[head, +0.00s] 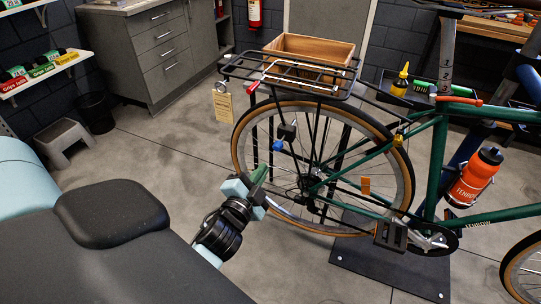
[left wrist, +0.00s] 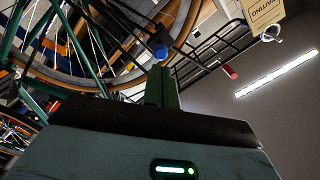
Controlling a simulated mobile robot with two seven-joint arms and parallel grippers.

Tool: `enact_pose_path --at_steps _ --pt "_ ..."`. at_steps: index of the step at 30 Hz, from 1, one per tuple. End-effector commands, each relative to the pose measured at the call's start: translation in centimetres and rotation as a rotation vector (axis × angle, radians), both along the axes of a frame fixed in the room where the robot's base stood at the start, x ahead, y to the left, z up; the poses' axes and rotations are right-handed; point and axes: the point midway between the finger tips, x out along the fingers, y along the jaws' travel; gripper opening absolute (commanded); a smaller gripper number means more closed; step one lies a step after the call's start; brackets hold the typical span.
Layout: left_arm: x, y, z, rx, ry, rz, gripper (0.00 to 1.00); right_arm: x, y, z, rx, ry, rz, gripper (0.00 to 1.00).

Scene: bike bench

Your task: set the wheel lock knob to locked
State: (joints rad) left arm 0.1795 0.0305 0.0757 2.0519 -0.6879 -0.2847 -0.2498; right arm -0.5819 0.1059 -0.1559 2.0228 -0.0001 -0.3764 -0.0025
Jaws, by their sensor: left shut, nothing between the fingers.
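A small blue knob (head: 278,145) is beside the rear wheel (head: 243,137) of the green bike, just below a dark block (head: 287,131). No marking on it is readable, so I cannot tell its setting or whether it is the wheel lock knob. My left gripper (head: 260,173) is shut and empty, to the lower left of the blue knob in the head view. In the left wrist view the shut fingers (left wrist: 161,85) point at the blue knob (left wrist: 161,51), which appears just beyond their tips; I cannot tell whether they touch. My right gripper is not in view.
A black rack (head: 235,66) with a wooden crate (head: 305,46) is above the wheel. A dark stand plate (head: 385,268) lies under the bike.

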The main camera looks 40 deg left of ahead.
Motion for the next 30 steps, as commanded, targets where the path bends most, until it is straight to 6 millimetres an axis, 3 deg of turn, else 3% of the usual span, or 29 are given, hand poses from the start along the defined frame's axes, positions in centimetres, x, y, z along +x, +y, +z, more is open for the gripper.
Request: enact_pose_path --at_steps 21,25,30 --pt "-6.4 -1.6 0.3 1.738 0.428 -0.007 0.0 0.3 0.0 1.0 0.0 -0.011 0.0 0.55" --pt "-7.1 -1.8 0.4 1.957 0.479 -0.008 0.0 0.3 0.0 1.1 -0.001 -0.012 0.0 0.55" --pt "-7.5 -2.0 0.5 2.097 0.511 -0.008 0.0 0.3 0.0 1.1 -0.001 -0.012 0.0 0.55"
